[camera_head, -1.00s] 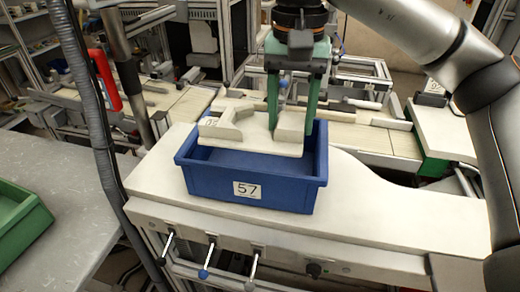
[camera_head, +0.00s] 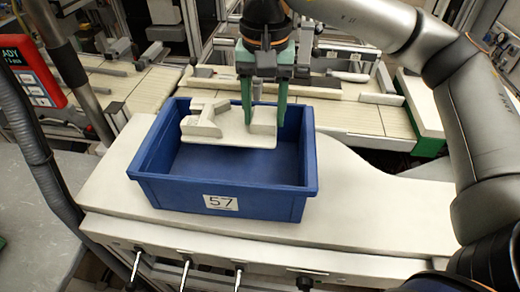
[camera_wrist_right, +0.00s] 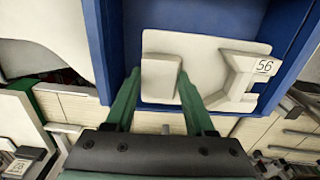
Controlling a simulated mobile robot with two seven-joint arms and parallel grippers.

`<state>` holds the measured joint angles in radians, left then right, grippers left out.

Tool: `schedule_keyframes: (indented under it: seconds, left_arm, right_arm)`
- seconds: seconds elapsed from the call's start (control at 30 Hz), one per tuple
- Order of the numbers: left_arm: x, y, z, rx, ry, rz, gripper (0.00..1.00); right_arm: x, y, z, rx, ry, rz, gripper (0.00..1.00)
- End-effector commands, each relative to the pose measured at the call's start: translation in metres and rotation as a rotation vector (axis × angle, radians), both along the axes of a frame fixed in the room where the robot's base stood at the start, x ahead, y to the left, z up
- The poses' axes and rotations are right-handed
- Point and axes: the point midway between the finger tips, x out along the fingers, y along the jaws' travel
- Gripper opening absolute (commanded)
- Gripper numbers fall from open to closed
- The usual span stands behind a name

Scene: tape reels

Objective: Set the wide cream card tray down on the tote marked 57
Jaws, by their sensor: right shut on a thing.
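The wide cream card tray (camera_head: 235,137) is flat, with raised blocks on top. My right gripper (camera_head: 264,118) is shut on one of its blocks from above, and the right wrist view shows the fingers (camera_wrist_right: 160,80) on either side of that block. The blue tote marked 57 (camera_head: 170,192) stands below on a cream bench. The tray is level over the back part of the tote's opening; its exact height against the rim is hard to tell. A label 56 shows on the tray in the right wrist view (camera_wrist_right: 264,66). My left gripper is out of view.
The bench top (camera_head: 370,195) is bare to the right of the tote. Several levers (camera_head: 190,268) stick out along its front. Behind runs a conveyor (camera_head: 350,118) with guide rails. A red display (camera_head: 28,72) and a post stand at the left.

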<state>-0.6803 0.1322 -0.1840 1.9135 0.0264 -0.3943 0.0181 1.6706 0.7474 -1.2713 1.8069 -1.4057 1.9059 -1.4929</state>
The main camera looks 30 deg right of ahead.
Motion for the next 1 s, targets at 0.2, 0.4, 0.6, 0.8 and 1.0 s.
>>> schedule_keyframes:
  seconds: [0.2, 0.4, 0.6, 0.8, 1.0]
  left_arm:
    - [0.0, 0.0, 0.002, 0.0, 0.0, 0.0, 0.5]
    - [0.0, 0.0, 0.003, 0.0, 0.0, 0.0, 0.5]
    - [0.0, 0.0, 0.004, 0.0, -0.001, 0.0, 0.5]
    - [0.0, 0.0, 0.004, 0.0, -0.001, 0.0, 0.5]
    - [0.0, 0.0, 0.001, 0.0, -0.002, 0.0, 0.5]
  right_arm:
    - [0.0, -0.001, -0.045, -0.001, 0.002, -0.001, 0.0]
    - [0.0, 0.0, -0.06, -0.001, 0.001, -0.001, 0.0]
    - [0.0, 0.0, -0.086, -0.001, 0.002, -0.001, 0.0]
    - [0.0, 0.0, -0.095, 0.0, -0.001, -0.001, 0.0]
    - [0.0, 0.0, -0.098, 0.0, -0.001, -0.001, 0.0]
